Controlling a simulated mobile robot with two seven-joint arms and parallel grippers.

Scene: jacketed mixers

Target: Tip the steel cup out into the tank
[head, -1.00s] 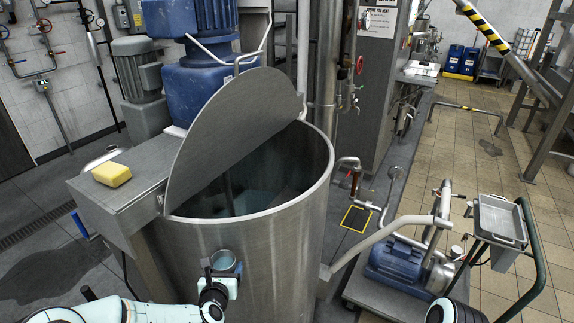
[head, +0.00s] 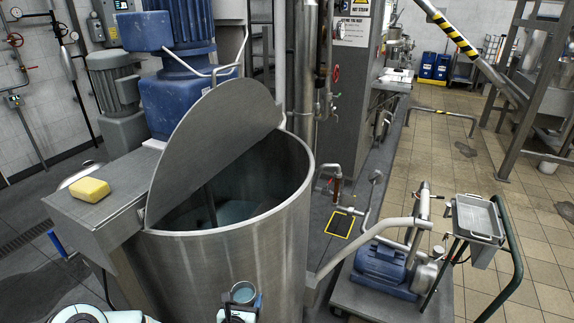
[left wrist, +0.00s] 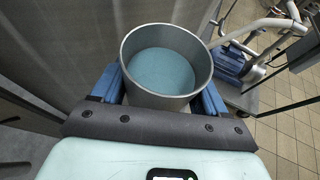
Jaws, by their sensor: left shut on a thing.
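The steel cup (head: 243,292) stands about upright, low in front of the tank (head: 220,262) in the head view. My left gripper (head: 240,303) is shut on the cup. In the left wrist view the cup (left wrist: 165,101) sits between the two blue fingers of my left gripper (left wrist: 160,92), and pale blue material lies inside it. The tank is a tall round steel vessel; its open mouth is above the cup in the picture, with blue-grey contents inside. A half-round steel lid (head: 205,155) stands raised over its left side. My right gripper is out of view.
A yellow sponge (head: 90,190) lies on the steel housing left of the tank. A blue pump (head: 385,270) with pipes stands on a base at the right, beside a trolley with a grey tray (head: 477,218). The tiled floor farther right has free room.

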